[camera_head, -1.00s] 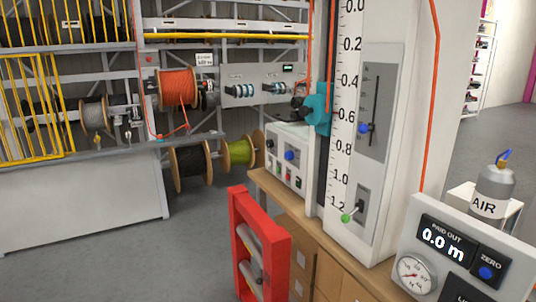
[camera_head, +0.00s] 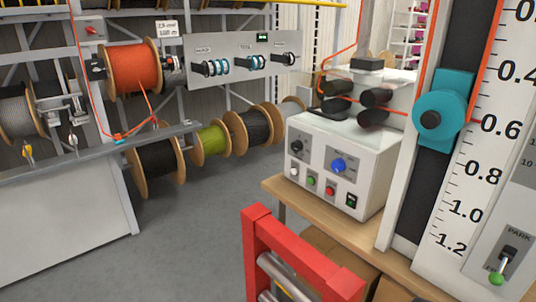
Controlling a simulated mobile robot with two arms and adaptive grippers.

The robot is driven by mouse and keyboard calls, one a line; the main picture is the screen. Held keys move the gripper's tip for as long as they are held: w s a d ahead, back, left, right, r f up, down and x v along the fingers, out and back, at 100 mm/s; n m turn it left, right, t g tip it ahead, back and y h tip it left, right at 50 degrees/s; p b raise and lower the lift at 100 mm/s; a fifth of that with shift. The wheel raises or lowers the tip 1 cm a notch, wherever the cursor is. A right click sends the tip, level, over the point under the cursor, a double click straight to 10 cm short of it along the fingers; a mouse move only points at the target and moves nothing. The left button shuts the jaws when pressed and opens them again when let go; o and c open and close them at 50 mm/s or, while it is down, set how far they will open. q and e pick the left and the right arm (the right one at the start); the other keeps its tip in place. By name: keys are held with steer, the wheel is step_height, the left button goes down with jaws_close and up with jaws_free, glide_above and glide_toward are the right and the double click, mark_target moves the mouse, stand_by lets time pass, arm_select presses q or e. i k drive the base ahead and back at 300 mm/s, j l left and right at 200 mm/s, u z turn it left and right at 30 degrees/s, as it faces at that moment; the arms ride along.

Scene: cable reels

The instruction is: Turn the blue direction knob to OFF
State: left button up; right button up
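Neither of my grippers is in view.
The box stands on a wooden bench (camera_head: 275,186). Black rollers (camera_head: 374,97) carry an orange cable above it. A teal wheel housing (camera_head: 444,112) and scale column (camera_head: 470,190) stand right. A red frame (camera_head: 290,255) rises in front. Grey floor (camera_head: 205,245) is clear at left.

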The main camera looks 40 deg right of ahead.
mark_target(338, 165)
steer(key=i+z, duration=0.3)
steer(key=i+j+z, duration=0.2)
steer(key=i+z, duration=0.15)
steer(key=i, duration=0.15)
steer(key=i+j+z, duration=0.3)
steer(key=i+l, duration=0.05)
steer(key=i, duration=0.05)
